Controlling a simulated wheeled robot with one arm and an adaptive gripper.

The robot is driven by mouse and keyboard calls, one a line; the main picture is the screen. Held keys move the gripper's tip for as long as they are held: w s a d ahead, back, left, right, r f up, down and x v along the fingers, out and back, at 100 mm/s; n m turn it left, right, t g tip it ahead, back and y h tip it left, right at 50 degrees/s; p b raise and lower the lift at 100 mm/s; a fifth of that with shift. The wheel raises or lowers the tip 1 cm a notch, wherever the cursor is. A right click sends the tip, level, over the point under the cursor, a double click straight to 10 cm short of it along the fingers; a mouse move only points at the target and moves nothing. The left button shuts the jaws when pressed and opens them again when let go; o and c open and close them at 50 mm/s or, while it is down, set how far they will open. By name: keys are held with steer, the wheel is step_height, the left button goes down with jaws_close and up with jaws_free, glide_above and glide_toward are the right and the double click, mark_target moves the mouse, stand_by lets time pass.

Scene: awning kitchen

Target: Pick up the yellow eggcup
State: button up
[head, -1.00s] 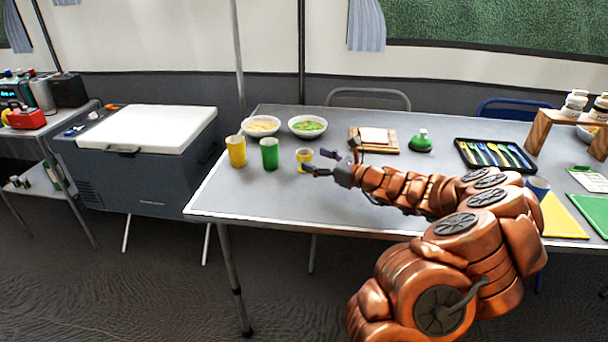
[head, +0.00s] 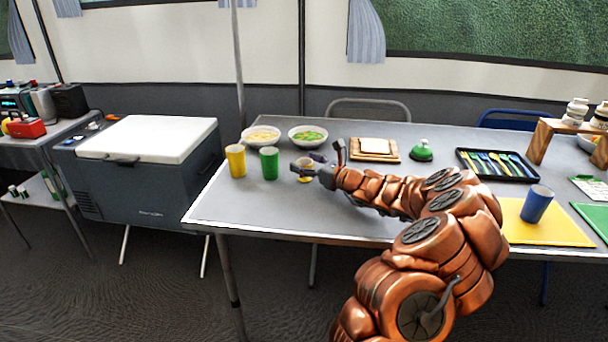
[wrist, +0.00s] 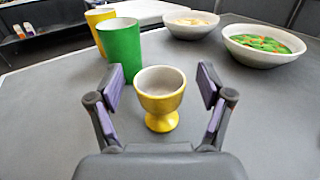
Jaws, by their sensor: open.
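The yellow eggcup (wrist: 160,101) stands upright on the grey table, with a pale inside that looks empty. In the wrist view my gripper (wrist: 160,85) is open, with one purple-padded finger on each side of the eggcup. There is a gap between each finger and the cup. In the head view my gripper (head: 312,163) is low over the table and partly hides the eggcup (head: 305,177).
A green cup (head: 269,163) and a yellow cup (head: 236,161) stand just left of the eggcup. Two bowls, one pale (head: 261,137) and one with green food (head: 308,135), sit behind. A bread board (head: 375,150) and green bell (head: 421,151) are to the right.

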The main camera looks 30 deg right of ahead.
steer(key=shift+w, duration=0.2)
steer(key=shift+c, duration=0.4)
steer(key=c, duration=1.2)
